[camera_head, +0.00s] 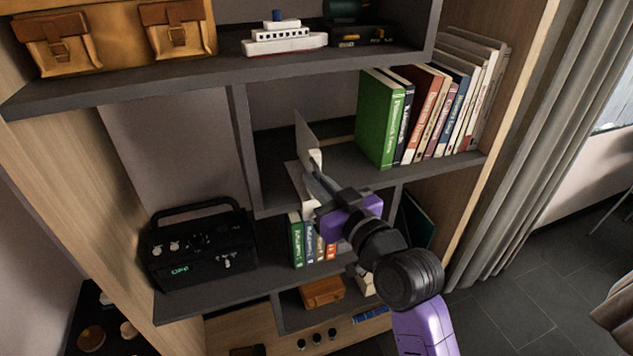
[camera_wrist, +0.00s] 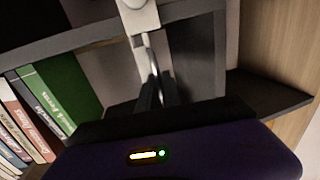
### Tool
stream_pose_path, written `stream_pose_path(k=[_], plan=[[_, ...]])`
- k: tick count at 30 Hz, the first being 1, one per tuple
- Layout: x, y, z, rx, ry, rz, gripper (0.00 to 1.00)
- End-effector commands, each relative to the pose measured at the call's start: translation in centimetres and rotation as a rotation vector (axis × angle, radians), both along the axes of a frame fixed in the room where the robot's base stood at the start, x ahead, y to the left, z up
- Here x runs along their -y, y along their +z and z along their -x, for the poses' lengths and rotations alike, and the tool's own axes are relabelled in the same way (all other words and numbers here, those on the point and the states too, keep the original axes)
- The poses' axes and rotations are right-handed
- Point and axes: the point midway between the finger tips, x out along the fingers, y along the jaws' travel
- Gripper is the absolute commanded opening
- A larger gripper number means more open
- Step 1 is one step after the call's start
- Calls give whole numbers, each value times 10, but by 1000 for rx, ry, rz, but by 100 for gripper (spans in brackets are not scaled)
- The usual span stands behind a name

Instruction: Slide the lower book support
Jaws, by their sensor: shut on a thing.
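The book support, a pale grey upright plate (camera_head: 306,134) with a flat foot, stands on the middle shelf, left of a row of books. My gripper (camera_head: 316,172) reaches in from the front and is shut on the support's pale front part. In the wrist view the fingers (camera_wrist: 150,90) point at this pale part of the support (camera_wrist: 138,20) at the top middle. The fingertips hide some of the support. The row begins with a green book (camera_head: 379,118), also at the left of the wrist view (camera_wrist: 62,88). A clear gap lies between support and green book.
The middle shelf (camera_head: 350,168) has free room between support and books. A vertical divider (camera_head: 243,150) stands left of the support. Below are a black radio (camera_head: 200,245) and smaller books (camera_head: 296,240). A toy ship (camera_head: 285,38) sits on the shelf above.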

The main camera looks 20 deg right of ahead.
Motion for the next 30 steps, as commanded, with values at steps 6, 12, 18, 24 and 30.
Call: stream_pose_path(k=[6,12,18,24,30], plan=[[-1,-1,0,-1,1,0,17],[0,0,1,-1,1,0,17],[4,-2,21,0,0,0,17],[10,-2,53,-1,0,0,17],[14,-2,74,-2,0,-1,17]])
